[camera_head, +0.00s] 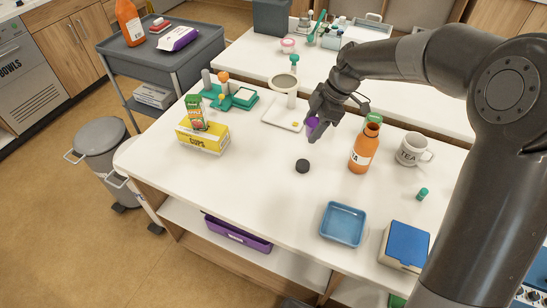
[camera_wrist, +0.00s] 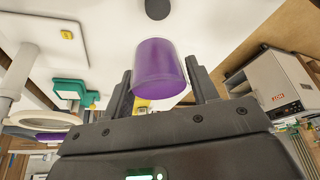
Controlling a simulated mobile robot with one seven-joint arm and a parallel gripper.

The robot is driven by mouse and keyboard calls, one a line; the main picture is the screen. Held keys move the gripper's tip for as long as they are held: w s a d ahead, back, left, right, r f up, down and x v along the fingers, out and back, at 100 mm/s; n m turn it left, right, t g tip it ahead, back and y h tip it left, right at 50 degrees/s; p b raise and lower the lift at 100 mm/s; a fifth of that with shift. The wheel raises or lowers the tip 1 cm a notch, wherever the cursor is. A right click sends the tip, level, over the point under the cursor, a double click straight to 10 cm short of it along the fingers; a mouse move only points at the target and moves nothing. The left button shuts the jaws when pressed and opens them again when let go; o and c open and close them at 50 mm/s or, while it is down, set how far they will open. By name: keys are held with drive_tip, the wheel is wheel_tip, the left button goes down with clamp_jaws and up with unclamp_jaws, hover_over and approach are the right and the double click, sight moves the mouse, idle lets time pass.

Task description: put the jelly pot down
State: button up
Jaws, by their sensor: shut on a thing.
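The jelly pot (camera_wrist: 158,72) is a small purple cup held between the two fingers of my gripper (camera_wrist: 160,88) in the wrist view. In the head view my gripper (camera_head: 316,124) is over the white table, near its middle, with the purple pot (camera_head: 312,123) partly hidden by the fingers. The gripper is shut on the pot. The pot appears to be above the white tabletop (camera_head: 255,180), but the exact gap cannot be told.
A black puck (camera_head: 302,166) lies in front of the pot. An orange bottle (camera_head: 363,148) and a TEA mug (camera_head: 412,149) stand to the right. A blue tray (camera_head: 342,224) sits at the front. A white board (camera_head: 283,117) is behind left. The table's front left is clear.

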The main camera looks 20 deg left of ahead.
drive_tip(key=shift+a+f, duration=0.2)
drive_tip(key=shift+f, duration=1.05)
hover_over(267, 158)
drive_tip(key=d, duration=0.1)
drive_tip(key=f, duration=0.7)
drive_tip(key=shift+w+d, duration=0.1)
drive_tip(key=shift+w, duration=0.25)
drive_tip(key=shift+f, duration=2)
drive_tip(key=o, duration=1)
drive_tip(key=shift+f, duration=0.15)
drive_tip(key=v, duration=1.2)
drive_tip(key=shift+r, duration=0.25)
